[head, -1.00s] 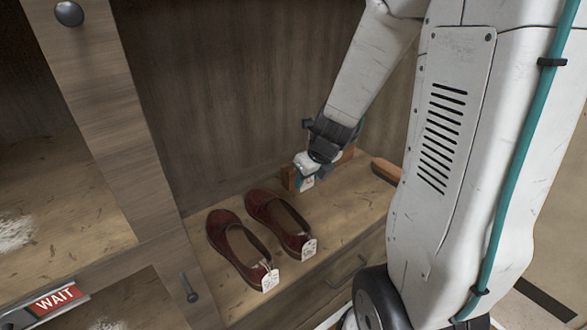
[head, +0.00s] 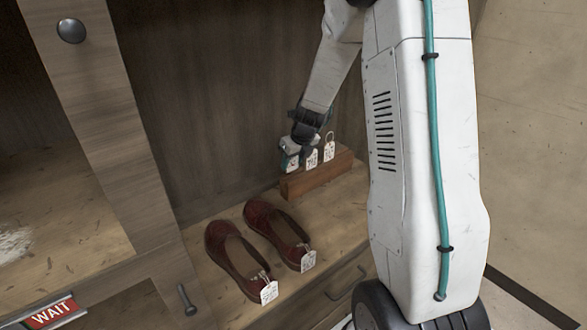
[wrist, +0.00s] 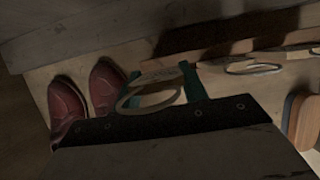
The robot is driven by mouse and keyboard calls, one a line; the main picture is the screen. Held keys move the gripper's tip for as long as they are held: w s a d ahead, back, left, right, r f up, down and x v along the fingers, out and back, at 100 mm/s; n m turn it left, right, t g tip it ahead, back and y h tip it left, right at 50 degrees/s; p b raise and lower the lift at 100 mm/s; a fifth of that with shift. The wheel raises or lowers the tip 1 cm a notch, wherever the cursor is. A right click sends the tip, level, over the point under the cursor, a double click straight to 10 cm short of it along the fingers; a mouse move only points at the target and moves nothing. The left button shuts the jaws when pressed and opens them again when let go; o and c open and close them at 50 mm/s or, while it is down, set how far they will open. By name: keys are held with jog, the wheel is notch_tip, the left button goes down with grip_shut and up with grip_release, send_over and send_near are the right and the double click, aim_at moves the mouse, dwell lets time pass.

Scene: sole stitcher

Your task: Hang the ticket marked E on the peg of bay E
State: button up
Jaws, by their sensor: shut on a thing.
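My gripper (head: 289,163) is at the left end of a wooden block (head: 318,176) on the shelf, just above it. It is shut on a small white ticket; in the wrist view, a pale loop (wrist: 150,92) lies between its teal fingertips. The mark on the held ticket cannot be read. Two more white tickets stand on the block, one in the middle (head: 312,158) and one at the right (head: 329,150); their marks are too small to read. A dark metal peg (head: 187,299) sticks out of the cabinet frame at lower left. No bay letter is legible.
A pair of dark red shoes (head: 234,260) with white tags stands on the shelf, left of the block. A round knob (head: 71,31) is on the upright post. A red WAIT sign (head: 52,312) is at lower left. A brown wooden thing (wrist: 304,120) shows in the wrist view.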

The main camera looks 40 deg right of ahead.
aim_at(293, 177)
jog(key=shift+s+f, duration=0.1)
jog(key=shift+f, duration=1.45)
jog(key=shift+f, duration=0.1)
jog(key=shift+f, duration=0.15)
jog(key=o, duration=1)
jog(key=shift+c, duration=0.2)
